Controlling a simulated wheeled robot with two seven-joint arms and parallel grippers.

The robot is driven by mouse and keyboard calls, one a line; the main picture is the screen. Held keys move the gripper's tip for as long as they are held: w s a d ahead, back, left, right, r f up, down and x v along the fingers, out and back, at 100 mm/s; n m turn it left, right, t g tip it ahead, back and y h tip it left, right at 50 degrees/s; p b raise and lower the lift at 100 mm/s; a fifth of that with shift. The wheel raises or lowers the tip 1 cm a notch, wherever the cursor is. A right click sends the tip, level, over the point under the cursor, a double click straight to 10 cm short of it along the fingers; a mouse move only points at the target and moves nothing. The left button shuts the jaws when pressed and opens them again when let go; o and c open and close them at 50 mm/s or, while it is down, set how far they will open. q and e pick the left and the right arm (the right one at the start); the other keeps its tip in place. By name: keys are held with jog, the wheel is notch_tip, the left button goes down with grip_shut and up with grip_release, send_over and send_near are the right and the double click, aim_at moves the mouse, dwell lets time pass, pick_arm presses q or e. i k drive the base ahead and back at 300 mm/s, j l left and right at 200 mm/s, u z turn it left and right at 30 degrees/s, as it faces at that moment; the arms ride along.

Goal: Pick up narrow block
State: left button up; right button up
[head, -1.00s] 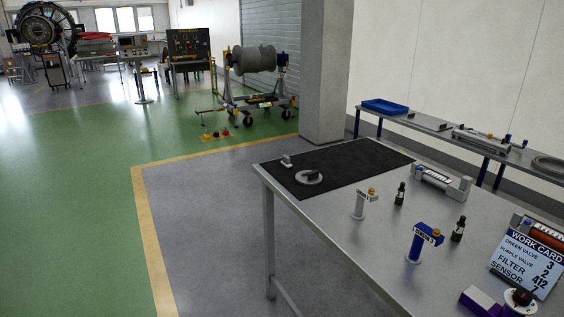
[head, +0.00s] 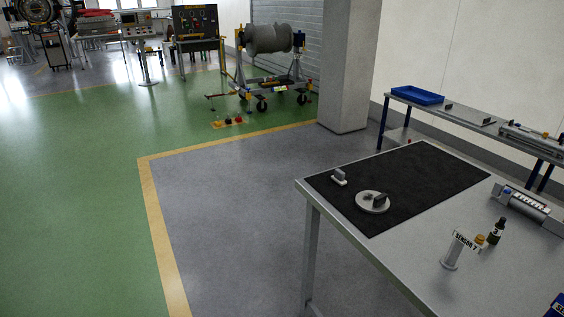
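On the black mat (head: 432,187) at the near left part of the grey metal table lie small pieces. One is a small upright grey block on a pale base (head: 339,178). A round pale disc (head: 368,207) beside it carries a small dark block (head: 380,199), with another small piece at its left. The pieces are too small to tell for certain which is the narrow block. Neither of my grippers is in view.
A post labelled SENSOR 7 (head: 450,257), a dark bottle (head: 496,232) and a grey cylindrical unit (head: 527,204) stand on the table. A blue tray (head: 417,95) sits on a back bench. A pillar (head: 347,75) stands behind. The floor left of the table is clear.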

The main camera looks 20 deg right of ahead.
aim_at(340, 175)
jog(key=i+j, duration=0.1)
jog(key=i, duration=1.05)
jog(key=i+j+z, duration=0.1)
jog(key=i+z, duration=0.2)
jog(key=z, duration=0.15)
jog(key=i+j+z, duration=0.2)
jog(key=z, duration=0.3)
jog(key=i+j+z, duration=0.3)
jog(key=z, duration=0.15)
jog(key=i+j+z, duration=0.25)
jog(key=j+z, duration=0.2)
jog(key=i+j+z, duration=0.15)
jog(key=j+z, duration=0.8)
jog(key=i+l, duration=0.05)
